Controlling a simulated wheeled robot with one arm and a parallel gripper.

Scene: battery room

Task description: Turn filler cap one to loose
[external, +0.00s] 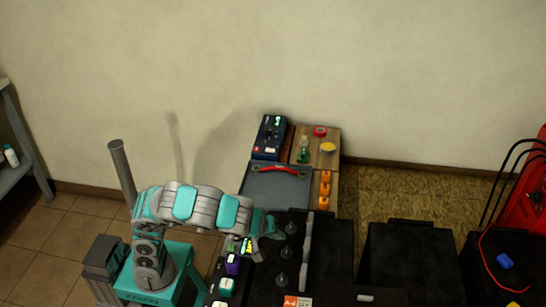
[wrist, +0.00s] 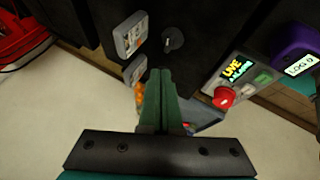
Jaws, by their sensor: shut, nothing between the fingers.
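Several dark filler caps stand in a row on the black battery top in the external view: a far cap (external: 291,227), a middle cap (external: 287,252) and a near cap (external: 281,280). I cannot read which is number one. My gripper (external: 274,234) is at the left of the far cap, apart from the middle one. In the wrist view my gripper (wrist: 160,76) has its green fingers together and empty. One dark cap (wrist: 173,40) with a pale mark shows just beyond the fingertips, with no clear contact. Its turn setting is too small to tell.
A panel with a lit LIVE display (wrist: 236,69) and a red knob (wrist: 223,97) lies close right of the fingers in the wrist view. A purple lock (wrist: 297,50) is beyond it.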

